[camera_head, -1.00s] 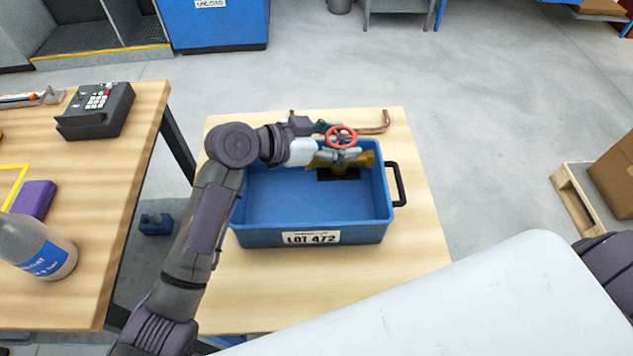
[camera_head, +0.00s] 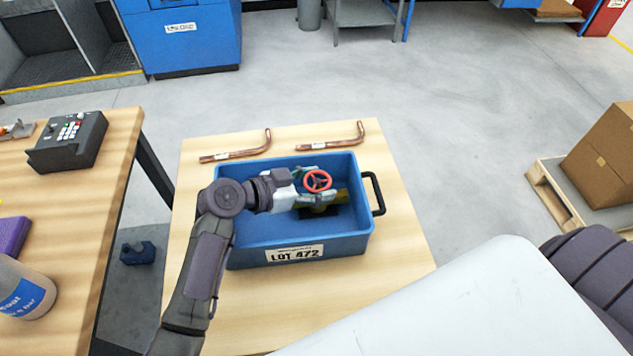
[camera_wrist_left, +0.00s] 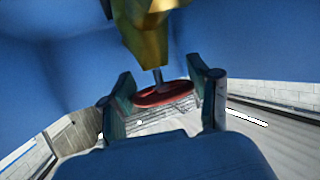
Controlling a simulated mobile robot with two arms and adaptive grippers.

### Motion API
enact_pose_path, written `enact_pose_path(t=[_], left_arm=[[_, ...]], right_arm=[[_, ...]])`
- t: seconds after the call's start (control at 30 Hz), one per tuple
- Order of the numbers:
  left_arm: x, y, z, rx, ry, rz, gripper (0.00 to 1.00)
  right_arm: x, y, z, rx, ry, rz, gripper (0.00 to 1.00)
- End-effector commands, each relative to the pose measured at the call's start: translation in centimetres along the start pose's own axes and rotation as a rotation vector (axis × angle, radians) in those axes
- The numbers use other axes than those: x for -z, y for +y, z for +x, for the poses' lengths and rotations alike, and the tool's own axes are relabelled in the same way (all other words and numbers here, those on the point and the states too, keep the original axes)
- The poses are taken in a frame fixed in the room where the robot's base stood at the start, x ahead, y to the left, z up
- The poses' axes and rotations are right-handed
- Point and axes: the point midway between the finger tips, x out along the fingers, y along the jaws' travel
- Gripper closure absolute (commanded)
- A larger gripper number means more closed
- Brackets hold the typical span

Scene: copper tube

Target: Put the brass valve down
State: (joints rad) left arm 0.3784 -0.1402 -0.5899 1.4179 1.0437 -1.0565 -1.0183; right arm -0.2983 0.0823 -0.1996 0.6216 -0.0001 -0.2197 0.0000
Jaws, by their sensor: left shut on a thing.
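The brass valve (camera_head: 322,209) has a yellow body and a red handwheel (camera_head: 318,181). My left gripper (camera_head: 312,188) is shut on the valve and holds it inside the blue bin (camera_head: 297,256) labelled LOT 472, on the right side. In the left wrist view the brass body (camera_wrist_left: 148,38) and the red wheel (camera_wrist_left: 160,94) show between the two fingers (camera_wrist_left: 163,98). Blue bin walls surround them. I cannot tell whether the valve touches the bin floor. My right gripper is not in view.
Two bent copper tubes (camera_head: 236,154) (camera_head: 333,143) lie on the wooden table (camera_head: 395,235) behind the bin. The bin's left floor is bare. A second table at left holds a keypad device (camera_head: 68,142) and a bottle (camera_head: 24,289). A cardboard box (camera_head: 604,158) stands at right.

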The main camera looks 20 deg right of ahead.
Motion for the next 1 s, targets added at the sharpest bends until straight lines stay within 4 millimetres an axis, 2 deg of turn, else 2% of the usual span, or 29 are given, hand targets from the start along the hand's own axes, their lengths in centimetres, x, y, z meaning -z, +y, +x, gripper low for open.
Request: enact_pose_path(t=[0.07, 0.1, 0.23, 0.63, 1.0], left_arm=[[-0.1, -0.1, 0.1, 0.001, 0.004, 0.002, 1.0], [-0.2, 0.0, 0.1, 0.0, 0.0, 0.0, 0.34], [-0.2, 0.0, 0.1, 0.0, -0.001, 0.0, 0.14], [0.1, 0.0, -0.3, 0.001, -0.001, 0.0, 0.14], [-0.1, -0.1, -6.2, 0.002, -0.003, 0.001, 0.14]], right_arm=[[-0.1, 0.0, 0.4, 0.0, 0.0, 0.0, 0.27], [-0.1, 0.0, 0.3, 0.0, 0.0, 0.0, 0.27], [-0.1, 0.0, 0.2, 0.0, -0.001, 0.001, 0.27], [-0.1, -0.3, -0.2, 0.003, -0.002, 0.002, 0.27], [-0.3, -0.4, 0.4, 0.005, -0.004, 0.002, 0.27]])
